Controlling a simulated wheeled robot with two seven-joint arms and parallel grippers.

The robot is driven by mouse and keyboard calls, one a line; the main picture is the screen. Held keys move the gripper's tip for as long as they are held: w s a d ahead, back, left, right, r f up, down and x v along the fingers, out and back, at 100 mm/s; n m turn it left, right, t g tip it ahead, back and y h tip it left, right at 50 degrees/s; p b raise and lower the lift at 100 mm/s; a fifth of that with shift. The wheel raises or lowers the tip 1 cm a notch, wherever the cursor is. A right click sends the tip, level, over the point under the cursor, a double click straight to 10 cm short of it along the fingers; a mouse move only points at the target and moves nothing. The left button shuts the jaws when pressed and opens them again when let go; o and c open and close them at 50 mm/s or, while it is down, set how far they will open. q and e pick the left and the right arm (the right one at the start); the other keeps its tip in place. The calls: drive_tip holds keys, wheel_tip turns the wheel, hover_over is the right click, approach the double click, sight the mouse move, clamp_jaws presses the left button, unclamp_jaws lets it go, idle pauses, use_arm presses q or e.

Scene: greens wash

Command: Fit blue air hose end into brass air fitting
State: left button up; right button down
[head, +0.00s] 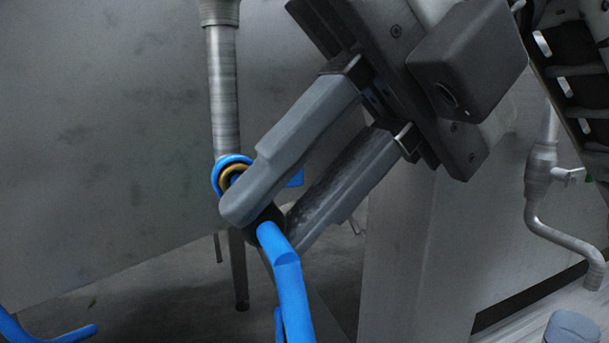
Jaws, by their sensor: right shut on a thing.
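My right gripper (268,224) reaches in from the upper right. Its two grey fingers are shut on the blue air hose end, around a dark collar. The blue air hose (290,290) runs down from the fingers to the bottom edge. The brass air fitting (229,176) shows as a small gold ring inside a blue ring, just left of the nearer finger, which partly hides it. The hose end appears close to the fitting, but I cannot tell whether they touch. A small blue patch shows between the fingers. My left gripper is not in view.
A grey metal pipe or leg (222,85) stands behind the fitting. A large grey panel (100,130) fills the left. Another blue curved piece (55,334) lies at the bottom left. A bent metal pipe (560,238) is at the right.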

drive_tip(key=shift+w+a, duration=0.2)
drive_tip(key=shift+w, duration=0.35)
drive_tip(key=c, duration=1.3)
unclamp_jaws()
drive_tip(key=shift+w, duration=0.1)
drive_tip(key=p+v, duration=0.2)
drive_tip(key=v, duration=1.4)
drive_tip(key=shift+w, duration=0.1)
